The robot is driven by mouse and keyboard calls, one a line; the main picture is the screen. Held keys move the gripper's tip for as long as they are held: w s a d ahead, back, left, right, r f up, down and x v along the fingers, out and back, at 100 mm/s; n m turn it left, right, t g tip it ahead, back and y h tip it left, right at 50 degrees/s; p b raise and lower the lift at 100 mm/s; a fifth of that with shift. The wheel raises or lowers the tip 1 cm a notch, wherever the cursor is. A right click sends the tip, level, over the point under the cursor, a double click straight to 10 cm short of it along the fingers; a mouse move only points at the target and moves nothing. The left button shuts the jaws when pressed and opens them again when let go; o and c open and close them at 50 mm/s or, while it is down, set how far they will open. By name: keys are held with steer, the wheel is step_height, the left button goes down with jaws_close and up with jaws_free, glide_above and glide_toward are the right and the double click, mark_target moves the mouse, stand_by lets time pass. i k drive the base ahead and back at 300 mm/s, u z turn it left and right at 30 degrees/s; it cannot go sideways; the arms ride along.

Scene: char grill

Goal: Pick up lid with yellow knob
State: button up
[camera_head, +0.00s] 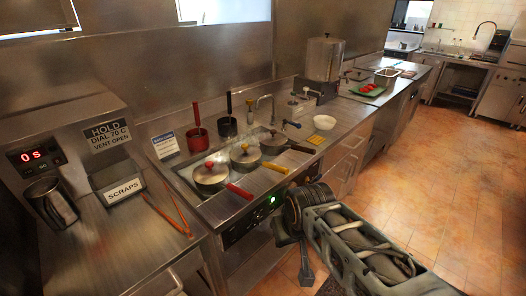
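Three lidded pans stand in a row on the cooking unit in the middle of the head view. The lid with yellow knob (245,155) appears to be the one on the middle pan, whose handle (275,167) is yellow. The nearest pan (211,180) has a lid with a reddish knob and a red handle. The farthest pan (273,143) has a dark handle. My arm reaches in from the lower right. Its dark end, with my gripper (308,192), is to the right of the pans and apart from them. The fingers cannot be made out clearly.
A red pot (197,142) and a black pot (227,127) stand behind the pans. A white bowl (324,122) is to the right on the counter. Red tongs (168,212), a scraps bin (122,191) and a metal jug (50,201) are at the left. The tiled floor (450,190) is clear.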

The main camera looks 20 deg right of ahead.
mark_target(244, 153)
steer(key=z, duration=0.95)
steer(key=i, duration=0.8)
steer(key=u, duration=3.15)
